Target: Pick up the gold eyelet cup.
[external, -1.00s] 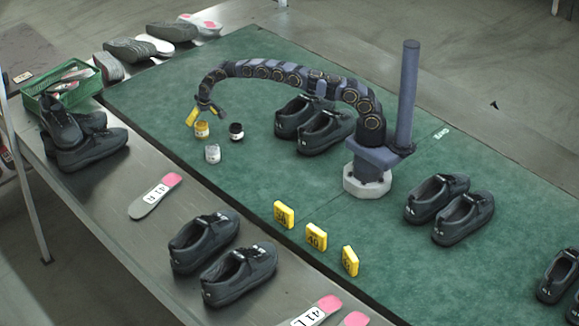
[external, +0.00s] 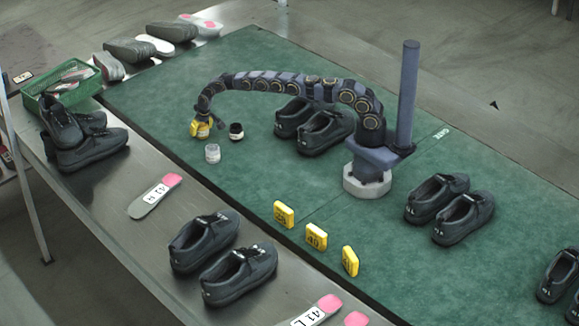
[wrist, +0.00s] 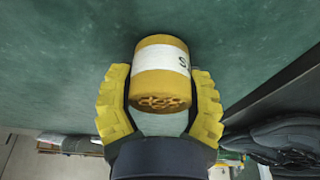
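The gold eyelet cup (wrist: 155,88) has a white label band, and gold eyelets show at its near end in the wrist view. My gripper (wrist: 160,75) has its yellow fingers open, one on each side of the cup, with a narrow gap showing beside the left finger. In the external view my gripper (external: 200,127) is lowered over the gold cup (external: 203,134) on the green mat, and its fingers hide most of the cup.
A black-topped cup (external: 236,132) stands close on the right and a silver-grey cup (external: 212,154) just in front, both on the green mat (external: 150,100). Dark shoes (external: 325,133) stand further right. The mat's left edge and a green basket (external: 40,100) lie to the left.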

